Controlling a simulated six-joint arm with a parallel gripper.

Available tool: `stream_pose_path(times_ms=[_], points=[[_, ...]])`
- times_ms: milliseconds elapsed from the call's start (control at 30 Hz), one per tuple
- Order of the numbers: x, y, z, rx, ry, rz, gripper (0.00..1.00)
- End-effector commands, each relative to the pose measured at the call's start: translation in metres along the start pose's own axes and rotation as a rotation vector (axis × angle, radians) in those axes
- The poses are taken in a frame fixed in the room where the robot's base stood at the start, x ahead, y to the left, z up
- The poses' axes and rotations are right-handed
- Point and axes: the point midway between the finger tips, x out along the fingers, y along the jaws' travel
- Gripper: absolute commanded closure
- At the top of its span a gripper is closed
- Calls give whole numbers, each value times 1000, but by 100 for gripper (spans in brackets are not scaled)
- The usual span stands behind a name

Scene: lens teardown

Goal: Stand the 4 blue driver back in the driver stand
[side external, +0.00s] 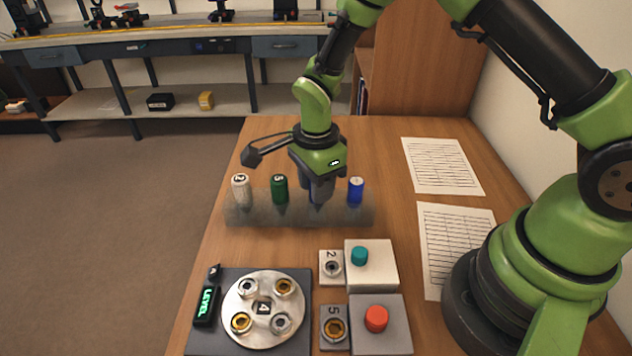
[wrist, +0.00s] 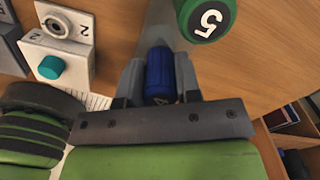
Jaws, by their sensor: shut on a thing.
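The blue driver (wrist: 160,72) is between the two fingers of my gripper (wrist: 160,82) in the wrist view, its end with a partly hidden 4 facing the camera. My gripper is shut on it. In the side view my gripper (side external: 317,192) points down over the grey driver stand (side external: 300,216), between the green driver and another blue driver. The fingers hide most of the held driver there. It looks upright and in line with the row, but I cannot tell how deep its lower end sits in the stand.
In the stand are a white driver (side external: 241,190), a green driver marked 5 (side external: 279,188) and another blue driver (side external: 356,190). In front are a round plate with several rings (side external: 263,308), a teal-button box (side external: 371,265) and a red-button box (side external: 380,325). Papers (side external: 442,165) lie right.

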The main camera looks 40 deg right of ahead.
Motion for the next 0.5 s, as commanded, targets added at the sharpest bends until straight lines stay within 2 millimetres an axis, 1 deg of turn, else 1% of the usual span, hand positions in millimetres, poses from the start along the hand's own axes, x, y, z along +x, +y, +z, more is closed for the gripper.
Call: stream_pose_path(times_ms=[500], points=[[4, 0, 0, 0, 0, 0, 90]])
